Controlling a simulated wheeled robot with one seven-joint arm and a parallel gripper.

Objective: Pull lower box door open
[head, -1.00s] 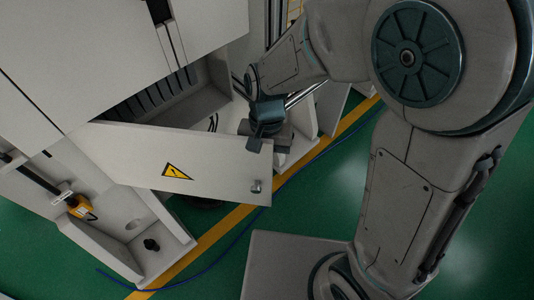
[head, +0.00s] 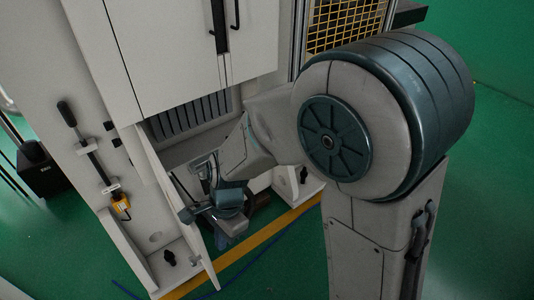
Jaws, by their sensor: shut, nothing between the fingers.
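The lower box door (head: 177,212) is a pale grey panel at the bottom of the tall cabinet in the head view. It stands swung wide open and shows as a narrow, steeply angled strip. My gripper (head: 188,213) is shut and empty, beside the door's inner, right-hand side. Its tip overlaps the door's edge in the picture; I cannot tell whether they touch. The box opening (head: 190,150) shows behind the gripper, with dark slats inside. The door's warning label and knob are not visible from this angle.
Upper cabinet doors with a black handle (head: 219,27) are closed above the opening. A yellow line (head: 245,261) and blue cable cross the green floor.

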